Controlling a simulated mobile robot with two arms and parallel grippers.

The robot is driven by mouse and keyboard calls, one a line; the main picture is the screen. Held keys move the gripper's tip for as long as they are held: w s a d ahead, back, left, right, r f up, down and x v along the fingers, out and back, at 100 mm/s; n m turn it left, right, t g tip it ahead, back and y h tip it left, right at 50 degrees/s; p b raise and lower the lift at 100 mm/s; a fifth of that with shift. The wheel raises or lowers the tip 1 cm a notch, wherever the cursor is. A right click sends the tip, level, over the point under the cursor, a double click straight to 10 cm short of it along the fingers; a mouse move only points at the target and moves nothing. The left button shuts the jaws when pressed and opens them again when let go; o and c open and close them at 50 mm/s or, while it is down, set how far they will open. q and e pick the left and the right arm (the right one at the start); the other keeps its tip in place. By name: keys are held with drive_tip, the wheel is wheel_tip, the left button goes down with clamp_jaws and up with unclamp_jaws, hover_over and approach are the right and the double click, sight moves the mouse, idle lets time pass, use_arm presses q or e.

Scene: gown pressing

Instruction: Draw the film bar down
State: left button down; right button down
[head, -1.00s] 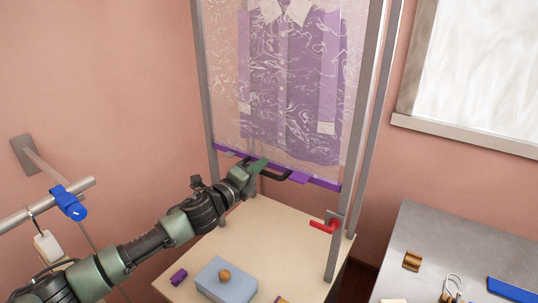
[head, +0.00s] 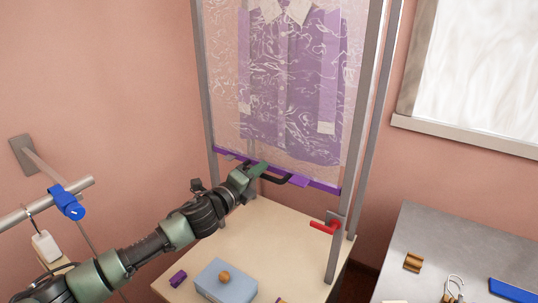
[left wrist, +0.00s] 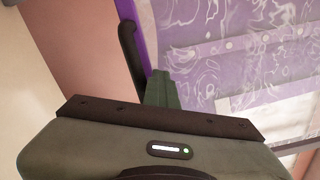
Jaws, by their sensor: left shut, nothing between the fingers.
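The film bar (head: 325,187) is a thin purple strip along the lower edge of the clear film, low in the upright metal frame. A dark handle (head: 276,180) sits at its middle. My left gripper (head: 257,169) is at the handle, shut with nothing between its fingers. In the left wrist view the shut fingers (left wrist: 161,88) lie beside the dark handle (left wrist: 130,58) and the purple bar (left wrist: 138,22); whether they touch is unclear. Behind the film hangs a purple shirt (head: 285,90). My right gripper is out of view.
A red lever (head: 322,227) sticks out low on the right post (head: 336,245). The pale table (head: 262,235) below holds a light-blue block (head: 225,285) and a small purple piece (head: 178,278). A grey counter (head: 440,235) stands right; a rail with a blue clip (head: 67,203) is left.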

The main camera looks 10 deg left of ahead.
use_arm(q)
drive_tip(key=shift+r+p, duration=0.7)
drive_tip(key=shift+p, duration=0.15)
drive_tip(key=v, duration=0.8)
